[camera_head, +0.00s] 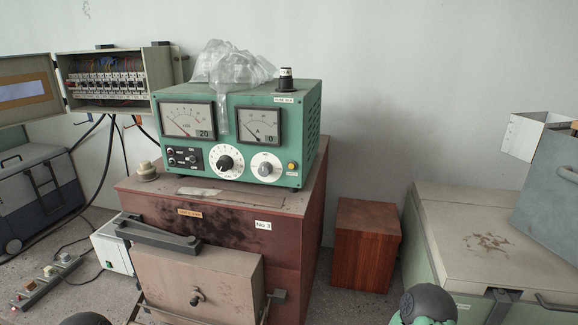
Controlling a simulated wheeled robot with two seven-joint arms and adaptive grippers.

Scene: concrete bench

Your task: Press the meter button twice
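The meter (248,139) is a green box with two dial gauges on its front, standing on a reddish-brown cabinet. The left gauge (188,120) shows the number 20 and the right gauge (258,126) shows 0. A small yellow button (292,166) sits at the lower right of its front panel, beside a white-ringed grey knob (266,168). A black knob (225,163) on a white dial is left of that. Nothing touches or covers the button. Neither of my grippers is in view; only dark rounded parts, apparently of my arms, show at the bottom edge.
The brown cabinet (283,231) has a beige box and handle in front. An open fuse box (107,82) hangs left. A wooden block (366,245) and grey case (470,235) stand right.

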